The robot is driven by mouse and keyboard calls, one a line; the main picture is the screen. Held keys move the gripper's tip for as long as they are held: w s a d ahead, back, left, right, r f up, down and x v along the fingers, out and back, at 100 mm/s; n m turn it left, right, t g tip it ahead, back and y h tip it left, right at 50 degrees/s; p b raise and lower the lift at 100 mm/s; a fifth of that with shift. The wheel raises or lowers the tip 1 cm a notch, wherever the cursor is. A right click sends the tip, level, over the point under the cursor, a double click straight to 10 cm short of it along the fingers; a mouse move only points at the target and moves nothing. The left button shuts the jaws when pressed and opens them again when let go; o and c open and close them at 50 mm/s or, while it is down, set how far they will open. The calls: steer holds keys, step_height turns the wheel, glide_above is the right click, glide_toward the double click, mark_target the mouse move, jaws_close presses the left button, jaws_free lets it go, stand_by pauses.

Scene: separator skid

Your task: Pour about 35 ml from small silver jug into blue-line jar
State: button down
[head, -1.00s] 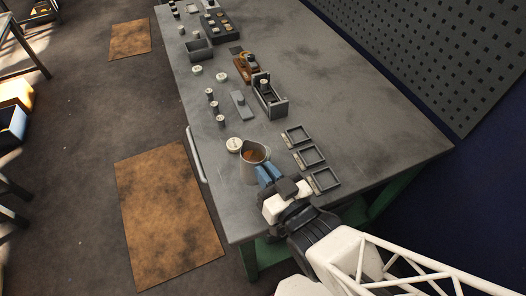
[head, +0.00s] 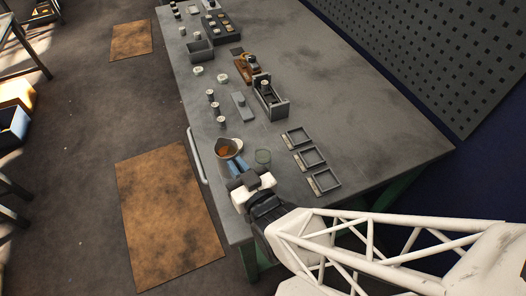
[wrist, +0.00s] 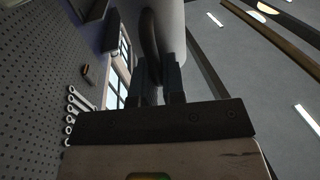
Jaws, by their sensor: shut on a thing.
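The small silver jug (head: 221,154) is at the table's near left part, with brown-orange liquid inside. My gripper (head: 236,167) is shut on its handle, coming from the lower right. In the wrist view the fingers (wrist: 160,82) close around the dark handle (wrist: 149,38), with the pale jug body (wrist: 171,18) beyond. I cannot tell whether the jug is tilted or clear of the table.
Three square trays (head: 312,157) lie right of the glass jar. Several small capped jars (head: 215,108), a grey block (head: 241,105) and a grey open-topped holder (head: 270,99) stand farther back. The table's left edge has a rail (head: 195,157) close to the jug.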

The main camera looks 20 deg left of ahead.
mark_target(263, 160)
steer(key=shift+w+f, duration=0.1)
stand_by(0.3)
steer(key=w+d+f+m, duration=0.1)
steer(key=w+d+m, duration=0.2)
steer(key=m, duration=0.4)
steer(key=shift+w+d, duration=0.25)
steer(key=shift+w, duration=0.65)
steer(key=shift+w+d+f+m, duration=0.1)
steer(key=shift+w+m, duration=0.05)
steer(key=shift+m, duration=0.4)
steer(key=shift+w+d+m, duration=0.1)
steer(key=shift+m, duration=0.45)
steer(key=shift+f+m, duration=0.5)
steer(key=shift+m, duration=0.3)
stand_by(0.8)
steer(key=shift+w+d+r+m, duration=0.1)
steer(key=shift+w+r+m, duration=0.05)
steer(key=shift+m, duration=0.65)
stand_by(0.7)
